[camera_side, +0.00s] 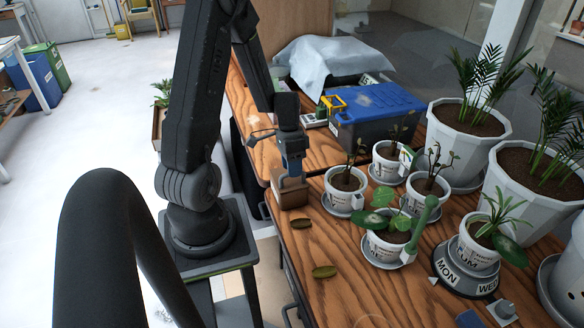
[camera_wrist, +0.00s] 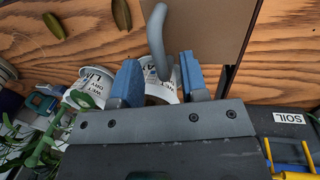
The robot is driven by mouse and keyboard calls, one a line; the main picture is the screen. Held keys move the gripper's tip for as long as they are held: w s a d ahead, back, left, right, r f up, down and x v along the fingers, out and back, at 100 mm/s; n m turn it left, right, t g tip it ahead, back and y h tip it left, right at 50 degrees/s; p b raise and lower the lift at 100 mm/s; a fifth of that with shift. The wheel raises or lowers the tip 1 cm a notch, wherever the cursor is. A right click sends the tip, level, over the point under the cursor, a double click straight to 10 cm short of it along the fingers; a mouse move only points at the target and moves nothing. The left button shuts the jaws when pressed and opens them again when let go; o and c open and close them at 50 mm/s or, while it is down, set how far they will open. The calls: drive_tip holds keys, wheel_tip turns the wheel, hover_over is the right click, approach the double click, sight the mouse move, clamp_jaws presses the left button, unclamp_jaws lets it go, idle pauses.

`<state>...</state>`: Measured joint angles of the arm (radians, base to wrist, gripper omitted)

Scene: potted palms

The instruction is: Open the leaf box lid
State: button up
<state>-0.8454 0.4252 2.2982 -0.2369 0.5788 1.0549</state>
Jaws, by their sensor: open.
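A small brown box (camera_side: 289,192) stands near the left edge of the wooden bench in the side view; I take it to be the leaf box. A tan flat panel (camera_wrist: 205,30), probably its top, shows in the wrist view. My gripper (camera_side: 292,168) points down just above the box. In the wrist view my gripper (camera_wrist: 160,82) has its blue fingers apart, with a grey curved piece (camera_wrist: 158,38) showing between and beyond them. I cannot tell whether the fingers touch the box. Two brown-green leaves (camera_side: 300,223) (camera_side: 324,272) lie on the bench.
Small white labelled pots (camera_side: 345,190) with plants stand right of the box. Large planters (camera_side: 470,150) stand behind them. A blue lidded bin (camera_side: 375,112) and a yellow item (camera_side: 333,103) are at the back. The bench front (camera_side: 365,290) has free room.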

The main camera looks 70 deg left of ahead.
drive_tip(key=shift+d+f, duration=0.1)
drive_tip(key=shift+f, duration=0.3)
drive_tip(key=shift+c, duration=0.3)
clamp_jaws()
